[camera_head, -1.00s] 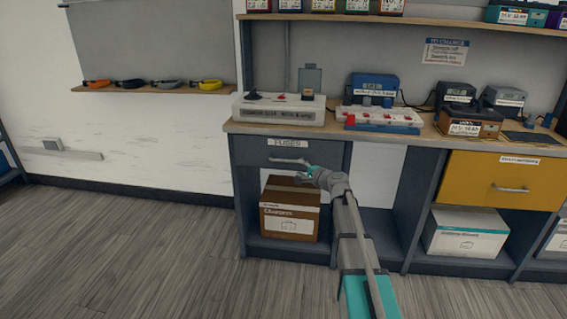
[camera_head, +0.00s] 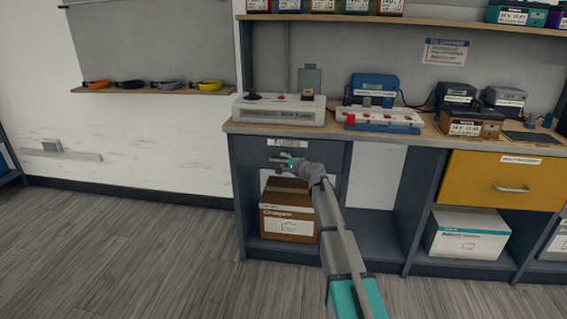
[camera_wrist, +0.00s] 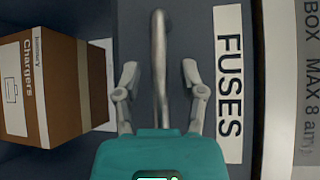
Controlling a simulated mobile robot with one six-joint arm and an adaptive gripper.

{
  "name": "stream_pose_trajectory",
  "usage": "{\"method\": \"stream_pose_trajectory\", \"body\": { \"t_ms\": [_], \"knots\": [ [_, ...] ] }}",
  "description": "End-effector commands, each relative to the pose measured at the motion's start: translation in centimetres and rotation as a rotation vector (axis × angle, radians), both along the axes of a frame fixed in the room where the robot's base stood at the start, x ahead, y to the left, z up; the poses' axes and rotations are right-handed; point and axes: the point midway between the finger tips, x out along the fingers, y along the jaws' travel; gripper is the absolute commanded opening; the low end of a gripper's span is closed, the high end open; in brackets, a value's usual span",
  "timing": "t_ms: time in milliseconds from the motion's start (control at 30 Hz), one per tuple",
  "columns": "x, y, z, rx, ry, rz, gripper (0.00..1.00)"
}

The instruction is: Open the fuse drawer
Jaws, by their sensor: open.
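The fuse drawer (camera_head: 325,153) is a dark grey front under the bench top at the left. Its white FUSES label (camera_head: 287,142) shows at its top edge, and large in the wrist view (camera_wrist: 229,85). The drawer looks shut. Its metal bar handle (camera_wrist: 159,60) runs up the middle of the wrist view. My gripper (camera_wrist: 160,85) is open, with one finger on each side of the handle and a visible gap to each. In the head view my gripper (camera_head: 284,161) is at the drawer front and covers most of the handle.
A brown Chargers box (camera_head: 287,210) stands in the open bay below the drawer. A yellow drawer (camera_head: 490,178) is to the right, over a white box (camera_head: 466,234). Devices stand on the bench top (camera_head: 262,129). The floor (camera_head: 130,250) in front is clear.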

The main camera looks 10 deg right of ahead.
Motion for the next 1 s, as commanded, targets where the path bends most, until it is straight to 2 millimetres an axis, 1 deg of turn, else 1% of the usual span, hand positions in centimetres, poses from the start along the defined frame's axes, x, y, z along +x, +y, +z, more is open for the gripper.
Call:
{"method": "stream_pose_trajectory", "body": {
  "t_ms": [167,200,467,833,1000],
  "knots": [
    [-0.03,0.01,0.01,0.000,0.000,0.000,0.53],
    [-0.03,0.01,0.01,0.000,0.000,0.000,0.49],
    [-0.02,0.00,0.00,0.000,0.000,0.000,0.01],
    [-0.06,0.18,0.01,0.000,0.000,0.001,0.00],
    [-0.53,0.41,0.00,0.001,0.000,0.003,0.00]
  ]
}}
